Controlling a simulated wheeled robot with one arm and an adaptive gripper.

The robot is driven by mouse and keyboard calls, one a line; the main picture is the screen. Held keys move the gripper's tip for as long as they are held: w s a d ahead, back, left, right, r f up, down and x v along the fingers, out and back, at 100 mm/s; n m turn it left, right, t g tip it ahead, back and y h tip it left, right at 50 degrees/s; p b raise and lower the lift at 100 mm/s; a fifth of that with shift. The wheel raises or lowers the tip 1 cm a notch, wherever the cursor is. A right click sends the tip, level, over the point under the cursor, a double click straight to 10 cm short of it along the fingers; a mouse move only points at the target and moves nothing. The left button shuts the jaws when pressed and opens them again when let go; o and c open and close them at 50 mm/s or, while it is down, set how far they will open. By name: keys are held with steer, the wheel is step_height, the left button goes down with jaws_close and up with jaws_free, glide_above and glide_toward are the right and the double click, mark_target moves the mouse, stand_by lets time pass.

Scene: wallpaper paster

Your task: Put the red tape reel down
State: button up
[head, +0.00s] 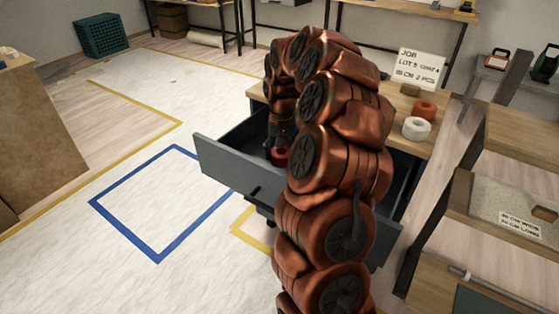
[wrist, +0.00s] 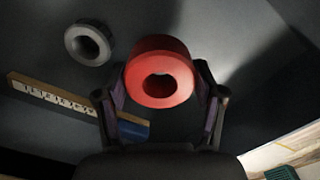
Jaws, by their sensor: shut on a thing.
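The red tape reel (wrist: 161,64) is between the two fingers of my gripper (wrist: 162,100) in the wrist view, and the gripper is shut on it. The reel's round hole faces the camera. In the head view the red reel (head: 279,155) shows inside an open grey drawer (head: 240,172), under my gripper (head: 280,140). My arm hides part of the drawer. I cannot tell whether the reel touches the drawer floor.
A grey reel (wrist: 88,43) and a wooden ruler (wrist: 50,97) with a blue-ended piece lie in the drawer. An orange reel (head: 425,109) and a white reel (head: 416,128) stand on the bench top (head: 440,124), near a job sign (head: 419,67). A blue tape square (head: 160,205) marks the open floor at left.

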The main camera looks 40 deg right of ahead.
mark_target(279, 160)
steer(key=shift+w, duration=0.55)
steer(key=shift+f+b, duration=0.35)
steer(key=shift+f, duration=1.45)
steer(key=shift+f, duration=0.1)
steer(key=o, duration=1.3)
